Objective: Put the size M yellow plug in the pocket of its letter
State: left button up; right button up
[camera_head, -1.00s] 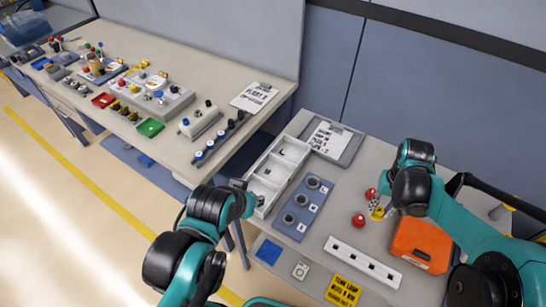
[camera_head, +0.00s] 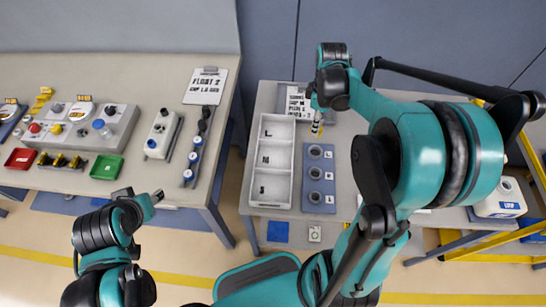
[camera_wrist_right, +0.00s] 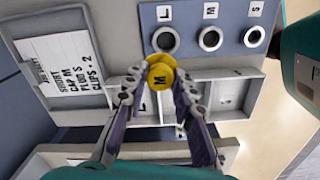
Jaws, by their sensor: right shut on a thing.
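The yellow plug marked M (camera_wrist_right: 160,77) is between the fingertips of my right gripper (camera_wrist_right: 160,82), which is shut on it. In the head view, the right gripper (camera_head: 316,122) holds the plug beyond the far end of the blue ring board, right of the white tray. The white tray (camera_head: 294,165) has pockets lettered L, M and S from far to near. The M pocket (camera_head: 275,158) looks empty. In the wrist view, fingers cover part of the tray (camera_wrist_right: 252,101). My left gripper (camera_head: 155,196) is left of the tray; its jaws are unclear.
The blue board (camera_head: 306,190) with three rings stands beside the tray. A clipboard with a printed sheet (camera_wrist_right: 65,72) lies at the tray's far end. Another bench (camera_head: 215,130) with switch boxes and bins is on the left. My right arm covers much of the right table.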

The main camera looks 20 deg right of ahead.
jog(key=shift+s+f, duration=0.15)
jog(key=shift+f, duration=0.05)
jog(key=a+f+b, duration=0.1)
jog(key=a+f, duration=0.1)
jog(key=a, duration=0.1)
jog(key=a+f+b, duration=0.1)
jog(key=a+f, duration=0.1)
jog(key=a, duration=0.2)
jog(key=a+f+b, duration=0.1)
jog(key=a+f, duration=0.1)
jog(key=a, duration=0.1)
jog(key=shift+w+a+f+b, duration=0.2)
jog(key=shift+a+b, duration=0.1)
jog(key=shift+a, duration=0.1)
jog(key=shift+a+f, duration=0.15)
jog(key=shift+f, duration=0.05)
jog(key=shift+f+b, duration=0.85)
jog(key=shift+f, duration=0.95)
jog(key=shift+f, duration=0.25)
jog(key=o, duration=0.8)
jog(key=shift+c, duration=0.2)
jog(key=shift+r, duration=0.15)
